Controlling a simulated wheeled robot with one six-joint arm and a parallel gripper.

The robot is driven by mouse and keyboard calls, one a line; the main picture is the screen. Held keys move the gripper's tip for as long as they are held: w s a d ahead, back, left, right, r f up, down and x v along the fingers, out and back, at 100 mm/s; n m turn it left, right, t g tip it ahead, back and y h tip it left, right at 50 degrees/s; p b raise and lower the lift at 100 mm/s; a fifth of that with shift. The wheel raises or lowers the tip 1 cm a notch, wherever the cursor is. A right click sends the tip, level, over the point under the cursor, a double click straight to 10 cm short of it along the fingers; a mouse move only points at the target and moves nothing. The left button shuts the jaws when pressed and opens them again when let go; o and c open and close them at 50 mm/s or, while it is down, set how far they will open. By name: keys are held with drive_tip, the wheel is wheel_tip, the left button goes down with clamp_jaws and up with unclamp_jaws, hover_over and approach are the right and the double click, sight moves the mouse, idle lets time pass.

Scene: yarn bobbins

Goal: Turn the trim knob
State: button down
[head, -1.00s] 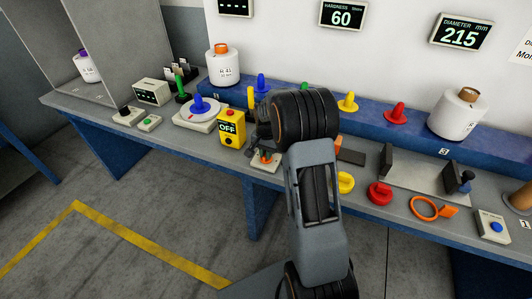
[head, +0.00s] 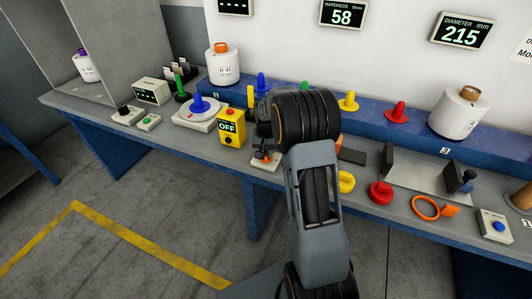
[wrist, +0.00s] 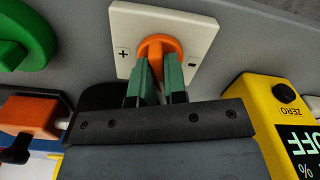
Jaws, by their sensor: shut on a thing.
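The trim knob is orange and sits on a white plate (wrist: 185,20) marked "+" and "-" in the wrist view. My gripper (wrist: 158,75) has green fingertips, and they are shut on the orange knob (wrist: 157,44), one on each side. In the head view the plate (head: 258,165) shows on the bench front, partly hidden behind my arm. The hardness display (head: 343,15) on the wall reads 58.
A yellow box reading OFF (head: 231,128) stands close beside the plate on the left, and its ZERO button (wrist: 284,92) is near my gripper in the wrist view. A green part (wrist: 22,35) and an orange part (wrist: 32,117) lie on the other side.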

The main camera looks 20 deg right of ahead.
sight(266, 152)
drive_tip(key=shift+n, duration=0.8)
drive_tip(key=c, duration=1.2)
unclamp_jaws()
drive_tip(key=shift+o, duration=0.2)
wheel_tip(266, 152, up, 14)
drive_tip(key=shift+b, duration=0.4)
drive_tip(key=shift+f, duration=0.1)
